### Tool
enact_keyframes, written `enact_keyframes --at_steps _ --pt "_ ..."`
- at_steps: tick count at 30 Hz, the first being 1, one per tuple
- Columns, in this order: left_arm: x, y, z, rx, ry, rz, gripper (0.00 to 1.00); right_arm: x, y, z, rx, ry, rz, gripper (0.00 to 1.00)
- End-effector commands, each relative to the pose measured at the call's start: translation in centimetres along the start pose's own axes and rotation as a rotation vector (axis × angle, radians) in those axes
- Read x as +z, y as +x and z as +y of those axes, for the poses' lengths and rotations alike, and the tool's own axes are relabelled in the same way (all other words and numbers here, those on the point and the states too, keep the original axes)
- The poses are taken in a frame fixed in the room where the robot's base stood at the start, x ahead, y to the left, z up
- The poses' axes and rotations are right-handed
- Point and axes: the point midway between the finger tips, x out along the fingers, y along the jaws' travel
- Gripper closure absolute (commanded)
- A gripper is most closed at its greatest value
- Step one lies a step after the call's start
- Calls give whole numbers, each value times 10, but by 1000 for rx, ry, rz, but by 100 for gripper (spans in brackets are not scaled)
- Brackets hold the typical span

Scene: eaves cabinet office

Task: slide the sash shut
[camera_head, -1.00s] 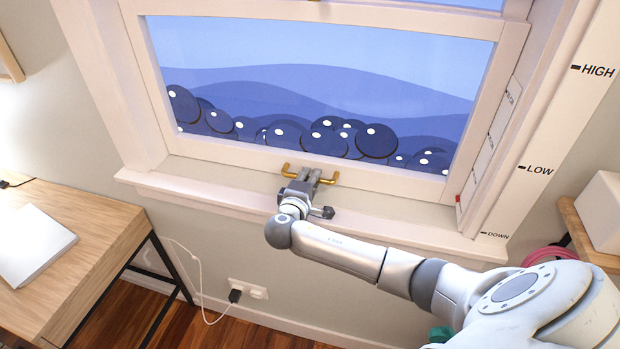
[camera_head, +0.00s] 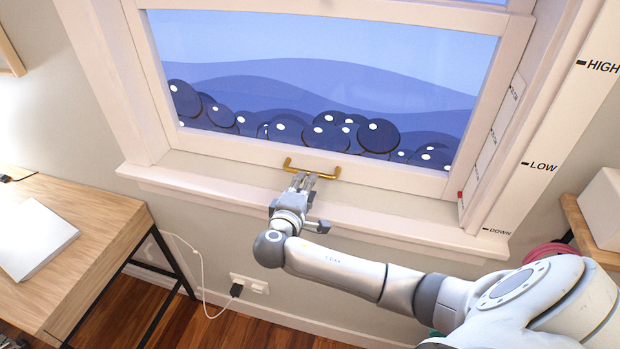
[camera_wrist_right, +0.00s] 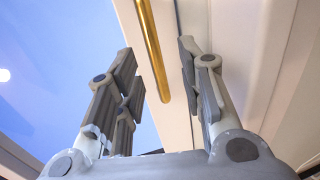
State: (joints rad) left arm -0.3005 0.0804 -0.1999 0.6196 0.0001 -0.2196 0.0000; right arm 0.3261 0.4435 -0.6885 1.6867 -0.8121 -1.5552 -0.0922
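The lower window sash (camera_head: 400,178) is a pale frame around the blue glass. Its bottom rail lies low, just above the sill (camera_head: 180,182); I cannot tell whether a thin gap is left there. A brass bar handle (camera_head: 331,177) is fixed on that rail and also shows in the right wrist view (camera_wrist_right: 152,45). My right gripper (camera_head: 304,179) is just in front of the handle, fingers pointing at it. In the wrist view the fingers are apart and empty, with the bar beyond and between their tips. My left gripper is in neither view.
A scale strip with HIGH, LOW and DOWN marks (camera_head: 541,165) runs along the right jamb. A wooden desk (camera_head: 100,215) with a white laptop-like slab (camera_head: 32,240) stands at left. A shelf with a white box (camera_head: 603,212) is at right. A cable hangs from a wall socket (camera_head: 250,284).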

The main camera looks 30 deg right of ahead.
Motion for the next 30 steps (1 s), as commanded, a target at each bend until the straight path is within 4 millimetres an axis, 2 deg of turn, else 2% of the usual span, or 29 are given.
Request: enact_keyframes --at_steps 3,9,14,27,30 --pt "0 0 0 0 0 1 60 -1 -25 -1 -3 1 3 65" --pt "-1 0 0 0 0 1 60 0 -50 -2 -2 -1 1 65" --pt "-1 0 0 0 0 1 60 0 -56 -1 0 -2 0 65" --pt "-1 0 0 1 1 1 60 0 -55 -1 -1 -2 -1 65" --pt "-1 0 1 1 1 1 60 2 -58 -8 -29 7 2 65"
